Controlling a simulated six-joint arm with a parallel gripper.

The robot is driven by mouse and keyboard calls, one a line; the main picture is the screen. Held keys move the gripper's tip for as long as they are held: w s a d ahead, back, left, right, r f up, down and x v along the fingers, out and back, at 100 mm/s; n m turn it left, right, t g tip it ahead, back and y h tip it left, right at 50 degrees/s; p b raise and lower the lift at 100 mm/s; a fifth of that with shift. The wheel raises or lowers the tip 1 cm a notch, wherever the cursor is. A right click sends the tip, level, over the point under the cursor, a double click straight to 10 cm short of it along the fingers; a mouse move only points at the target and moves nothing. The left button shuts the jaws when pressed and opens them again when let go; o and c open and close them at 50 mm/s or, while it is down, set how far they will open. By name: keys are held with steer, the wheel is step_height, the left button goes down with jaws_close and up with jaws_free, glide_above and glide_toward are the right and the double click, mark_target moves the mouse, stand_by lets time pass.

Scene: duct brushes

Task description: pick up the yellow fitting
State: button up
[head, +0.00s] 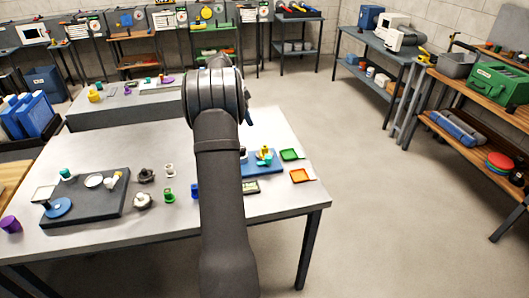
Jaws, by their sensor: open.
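A small yellow fitting (265,149) is on the blue plate (277,167), just right of my arm on the near table. A teal piece (265,159) is close against it, and I cannot tell whether they touch. Another yellow piece (95,97) is on the far table at the left; I cannot tell its exact kind. My arm rises through the middle of the head view and covers part of the near table and the left side of the blue plate. My gripper is hidden behind the arm.
A dark board (85,212) with several parts lies at the left. Several small fittings stand between the board and my arm. Floor at right is clear.

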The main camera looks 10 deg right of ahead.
mark_target(264, 147)
steer(key=x, duration=1.6)
steer(key=shift+a+f, duration=0.1)
steer(key=shift+a, duration=0.05)
jaws_close()
